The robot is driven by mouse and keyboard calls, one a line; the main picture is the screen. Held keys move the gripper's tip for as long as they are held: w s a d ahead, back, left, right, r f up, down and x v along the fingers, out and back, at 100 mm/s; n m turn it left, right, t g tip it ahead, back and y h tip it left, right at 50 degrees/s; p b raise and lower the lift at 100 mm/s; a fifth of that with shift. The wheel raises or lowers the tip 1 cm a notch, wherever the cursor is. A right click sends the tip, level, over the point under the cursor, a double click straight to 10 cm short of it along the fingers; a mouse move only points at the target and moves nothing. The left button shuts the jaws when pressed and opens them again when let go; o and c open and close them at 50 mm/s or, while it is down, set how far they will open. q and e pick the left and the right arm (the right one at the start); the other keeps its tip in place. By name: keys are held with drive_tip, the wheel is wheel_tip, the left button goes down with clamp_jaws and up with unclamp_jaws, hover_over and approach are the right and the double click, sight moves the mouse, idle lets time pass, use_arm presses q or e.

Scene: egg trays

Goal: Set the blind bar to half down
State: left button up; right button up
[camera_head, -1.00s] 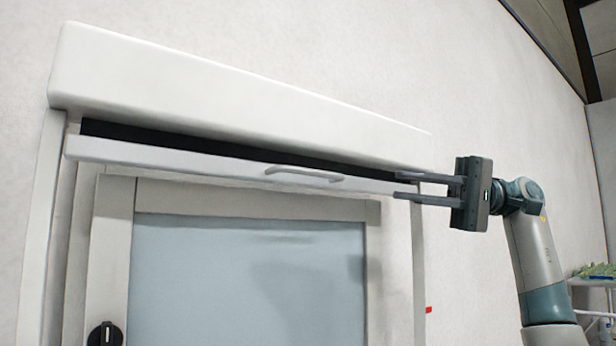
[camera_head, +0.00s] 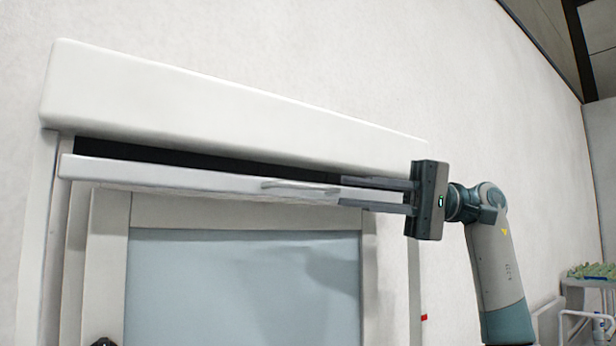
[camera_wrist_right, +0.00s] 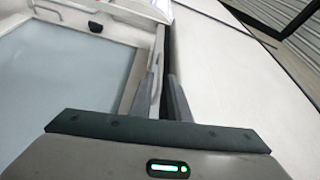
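The white blind bar (camera_head: 180,177) hangs slightly below the white blind box (camera_head: 220,110), with a dark strip of blind (camera_head: 200,158) between them. A pale handle (camera_head: 290,186) is on the bar's front. My right gripper (camera_head: 340,191) is open at the bar's right part. Its two fingers point left, one higher and one lower, with their tips close to the handle's right end. Whether they touch the bar or handle cannot be told. In the right wrist view the fingers (camera_wrist_right: 160,97) are apart. My left gripper is not in view.
Below the bar is a framed window with a pale blue pane (camera_head: 240,285). A dark knob (camera_head: 104,342) is at its lower left. A shelf with green items (camera_head: 590,271) stands far right. The wall around is bare.

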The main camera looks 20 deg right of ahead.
sight(318, 188)
drive_tip(key=a+p, duration=0.1)
drive_tip(key=a, duration=0.1)
drive_tip(key=a+p, duration=0.1)
drive_tip(key=a, duration=0.2)
drive_tip(key=a+p, duration=0.1)
drive_tip(key=a, duration=0.2)
drive_tip(key=shift+w+a+r, duration=0.1)
drive_tip(key=shift+a+r, duration=0.1)
drive_tip(key=shift+r, duration=0.15)
clamp_jaws()
idle(1.0)
